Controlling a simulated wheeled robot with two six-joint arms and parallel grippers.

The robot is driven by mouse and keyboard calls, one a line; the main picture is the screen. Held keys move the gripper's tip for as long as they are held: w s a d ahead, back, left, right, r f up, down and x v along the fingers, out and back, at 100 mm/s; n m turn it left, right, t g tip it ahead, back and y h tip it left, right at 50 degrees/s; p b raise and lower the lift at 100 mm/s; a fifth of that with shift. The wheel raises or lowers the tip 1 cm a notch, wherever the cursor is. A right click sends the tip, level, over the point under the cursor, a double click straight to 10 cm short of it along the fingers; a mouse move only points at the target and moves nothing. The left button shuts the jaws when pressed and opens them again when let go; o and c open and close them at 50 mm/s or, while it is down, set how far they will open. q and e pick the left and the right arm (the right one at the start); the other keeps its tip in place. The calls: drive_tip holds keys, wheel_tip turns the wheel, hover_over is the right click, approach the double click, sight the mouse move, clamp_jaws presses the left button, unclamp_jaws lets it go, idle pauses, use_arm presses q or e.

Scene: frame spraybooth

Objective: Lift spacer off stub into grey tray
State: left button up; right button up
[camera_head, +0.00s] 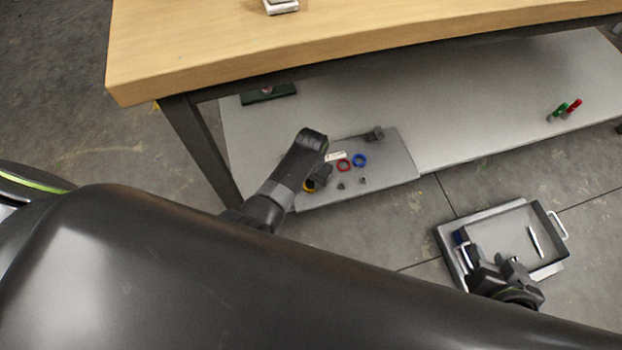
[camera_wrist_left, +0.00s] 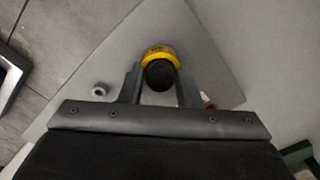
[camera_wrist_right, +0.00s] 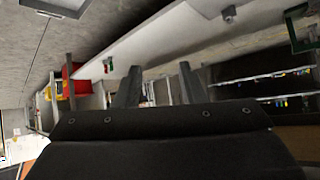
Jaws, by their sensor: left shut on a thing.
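The yellow ring spacer (camera_head: 308,187) is at the left of a grey board (camera_head: 395,170) on the low shelf, mostly hidden by my left gripper (camera_head: 320,178). In the left wrist view the yellow spacer (camera_wrist_left: 158,52) sits around or against a dark round stub (camera_wrist_left: 160,76). My left gripper (camera_wrist_left: 158,88) is shut on the spacer, one finger on each side. I cannot tell whether the spacer is raised. The grey tray (camera_head: 555,218) lies at the lower right. My right gripper (camera_head: 505,265) appears in front of it. In the right wrist view the right gripper (camera_wrist_right: 158,80) is open and empty.
The wooden table top (camera_head: 350,40) overhangs the shelf (camera_head: 470,120). A table leg (camera_head: 203,150) stands left of the board. Green and red items (camera_head: 565,110) stand at the right.

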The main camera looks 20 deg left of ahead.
use_arm(q)
drive_tip(key=shift+r, duration=0.15)
drive_tip(key=shift+r+p, duration=0.2)
drive_tip(key=shift+p, duration=0.2)
drive_tip(key=shift+r, duration=0.2)
drive_tip(key=shift+r+p, duration=0.2)
drive_tip(key=shift+p, duration=0.25)
drive_tip(key=shift+r+p, duration=0.3)
drive_tip(key=shift+p, duration=0.1)
drive_tip(key=shift+r+p, duration=0.45)
drive_tip(key=shift+p, duration=0.05)
drive_tip(key=shift+r+p, duration=0.6)
drive_tip(key=shift+p, duration=0.1)
drive_tip(key=shift+r+p, duration=0.35)
drive_tip(key=shift+p, duration=0.1)
drive_tip(key=shift+r+p, duration=0.25)
drive_tip(key=shift+p, duration=0.05)
use_arm(e)
drive_tip(key=s+f+g, duration=0.8)
drive_tip(key=s+f, duration=0.2)
drive_tip(key=shift+a+f, duration=0.15)
drive_tip(key=shift+a, duration=0.05)
drive_tip(key=shift+w, duration=0.15)
